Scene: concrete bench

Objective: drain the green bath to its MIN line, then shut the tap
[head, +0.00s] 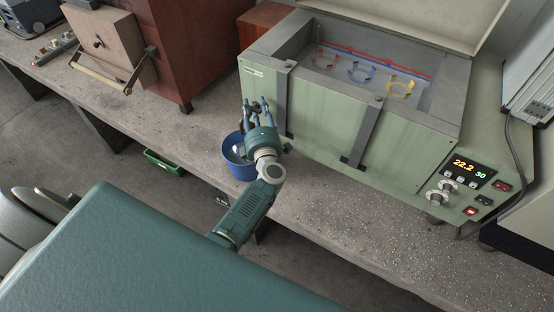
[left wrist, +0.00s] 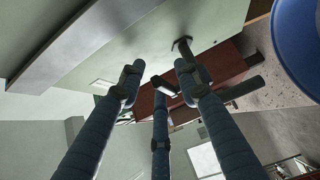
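The green bath (head: 340,130) stands on the bench with its lid raised. A red line (head: 375,58) runs along its inner back wall, with a blue line below it; I cannot read any labels or judge the liquid level. My left gripper (head: 256,104) is at the bath's lower left front, fingers apart. In the left wrist view, a dark tap (left wrist: 182,45) sticks out of the green wall near the fingertips; the fingers partly hide it, and I cannot tell its setting. A blue bucket (head: 236,168) stands below the gripper; it also shows in the left wrist view (left wrist: 290,50). My right gripper is out of view.
Red, blue and yellow ring holders (head: 361,72) sit inside the bath. Its control panel (head: 466,175) shows 22.2 and 50. A red-brown cabinet (head: 190,45) stands to the left. A green crate (head: 164,163) is on the floor. The bench front right of the bucket is clear.

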